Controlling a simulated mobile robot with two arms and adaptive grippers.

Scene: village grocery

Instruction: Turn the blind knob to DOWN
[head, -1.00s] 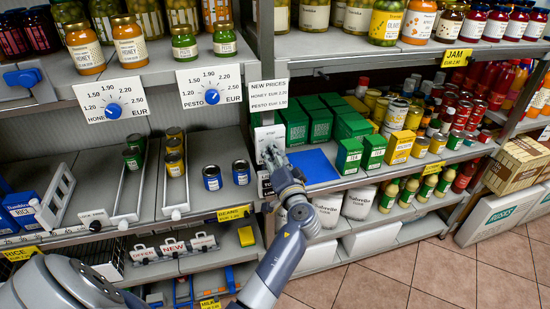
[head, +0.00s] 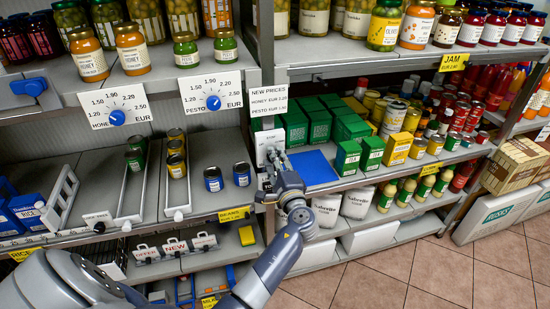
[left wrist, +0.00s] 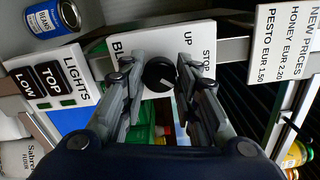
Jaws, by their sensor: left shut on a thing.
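The white blind panel (left wrist: 125,48) shows in the left wrist view with the words UP and STOP and part of a third word. Its black blind knob (left wrist: 158,74) has a light pointer mark toward the picture's lower right. No DOWN label shows; the fingers cover part of the panel. My left gripper (left wrist: 160,90) has its fingers on either side of the knob and is shut on it. In the head view the panel (head: 268,139) is on the shelf post, with my left gripper (head: 274,160) in front of it. My right gripper is not in view.
A LIGHTS panel (left wrist: 52,84) with TOP and LOW is beside the blind panel. A price card (head: 268,100) hangs above. Green boxes (head: 296,128) and a blue mat (head: 313,168) are to the right, cans (head: 213,179) to the left.

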